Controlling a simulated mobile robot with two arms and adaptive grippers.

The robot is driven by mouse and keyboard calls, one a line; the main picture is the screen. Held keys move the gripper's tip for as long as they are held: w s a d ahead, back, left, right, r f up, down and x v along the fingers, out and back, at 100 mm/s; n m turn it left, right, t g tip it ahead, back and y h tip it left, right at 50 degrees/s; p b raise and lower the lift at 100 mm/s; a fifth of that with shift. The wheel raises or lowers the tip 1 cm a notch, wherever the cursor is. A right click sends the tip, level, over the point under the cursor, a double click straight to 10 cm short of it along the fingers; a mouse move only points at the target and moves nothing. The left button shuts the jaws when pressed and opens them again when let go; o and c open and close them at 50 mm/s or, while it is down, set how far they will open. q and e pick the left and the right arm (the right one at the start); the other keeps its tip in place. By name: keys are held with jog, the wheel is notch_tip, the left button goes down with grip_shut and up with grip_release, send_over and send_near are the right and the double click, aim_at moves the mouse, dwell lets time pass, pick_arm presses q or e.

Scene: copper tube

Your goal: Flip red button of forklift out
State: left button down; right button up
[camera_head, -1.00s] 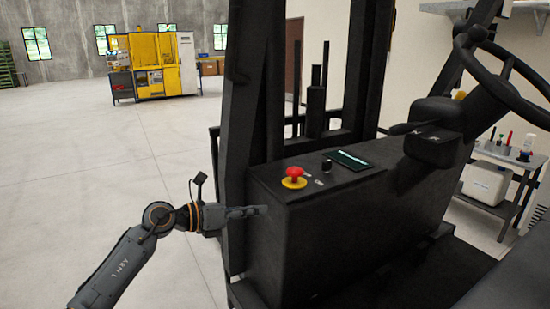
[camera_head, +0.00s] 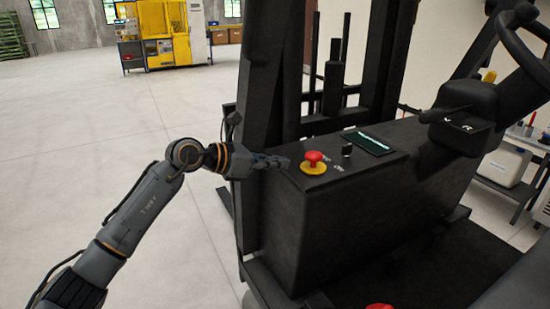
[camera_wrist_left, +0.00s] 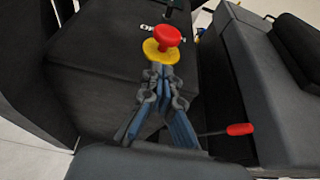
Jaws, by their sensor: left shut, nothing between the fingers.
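The red mushroom button (camera_head: 314,157) sits on a yellow round base (camera_head: 313,168) on top of the forklift's black console (camera_head: 340,210), near its left end. My left gripper (camera_head: 286,162) is shut and empty, at the console's left edge, just left of the button and pointing at it. In the left wrist view the red button (camera_wrist_left: 167,36) and yellow base (camera_wrist_left: 160,52) lie just beyond the shut fingertips (camera_wrist_left: 160,70). I cannot tell whether the fingertips touch the base. My right gripper is not in view.
A black knob (camera_head: 347,150) and a dark display (camera_head: 369,142) sit right of the button. The steering wheel (camera_head: 520,50) is at the upper right. A mast post (camera_head: 270,80) rises behind my gripper. A red-tipped lever (camera_wrist_left: 240,129) shows in the wrist view. Open floor lies left.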

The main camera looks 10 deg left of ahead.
aim_at(306, 157)
pick_arm(q)
jog(key=p+x, duration=0.2)
jog(key=x, duration=0.3)
jog(key=shift+w+d, duration=0.15)
jog(key=shift+d, duration=0.25)
jog(key=shift+w+d+f, duration=0.25)
jog(key=shift+d+f, duration=0.05)
jog(key=shift+r, duration=1.1)
